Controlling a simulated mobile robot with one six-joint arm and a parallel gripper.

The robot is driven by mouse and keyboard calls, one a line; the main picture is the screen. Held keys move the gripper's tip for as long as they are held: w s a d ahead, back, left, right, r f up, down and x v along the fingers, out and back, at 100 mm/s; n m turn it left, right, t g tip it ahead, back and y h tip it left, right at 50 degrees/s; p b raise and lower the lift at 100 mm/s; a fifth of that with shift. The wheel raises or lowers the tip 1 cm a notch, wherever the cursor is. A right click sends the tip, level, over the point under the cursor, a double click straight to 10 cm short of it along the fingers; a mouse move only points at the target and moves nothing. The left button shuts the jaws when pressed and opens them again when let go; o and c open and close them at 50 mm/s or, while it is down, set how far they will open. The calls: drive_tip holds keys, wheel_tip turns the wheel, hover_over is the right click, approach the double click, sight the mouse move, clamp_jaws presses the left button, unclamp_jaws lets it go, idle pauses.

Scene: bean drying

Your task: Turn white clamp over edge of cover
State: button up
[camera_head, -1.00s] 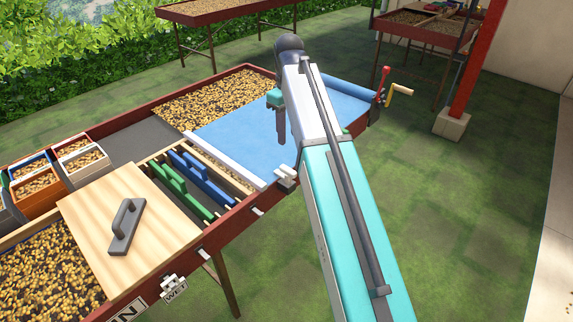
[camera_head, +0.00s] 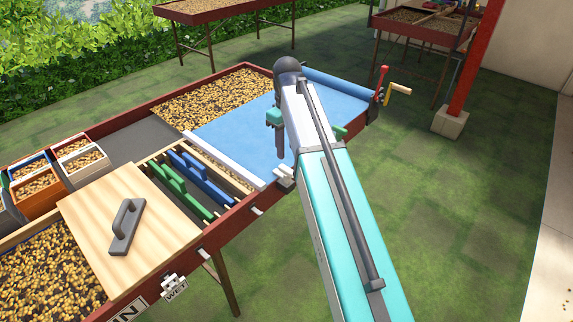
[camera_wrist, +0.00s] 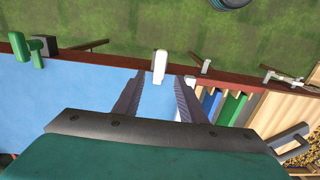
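The blue cover (camera_head: 235,135) lies over part of the tray and has a white bar (camera_head: 222,158) along its left edge. The white clamp (camera_head: 285,178) sits on the near red rail, just right of the bar's end. In the wrist view, the white clamp (camera_wrist: 160,64) stands across the rail, partly over the cover's border. My gripper (camera_wrist: 159,78) is open and empty. Its fingers point towards the rail, with the clamp in line with the gap, around or just beyond the tips. In the head view, my gripper (camera_head: 279,152) hangs over the cover, partly hidden by my arm.
A green clamp (camera_wrist: 22,50) is farther along the rail. Green and blue dividers (camera_head: 190,190) and a wooden lid (camera_head: 85,220) are left of the cover. Grass lies outside the rail.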

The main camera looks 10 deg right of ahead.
sight(287, 168)
drive_tip(key=shift+f+p, duration=0.75)
drive_tip(key=shift+f, duration=3.4)
drive_tip(key=shift+c, duration=0.3)
clamp_jaws()
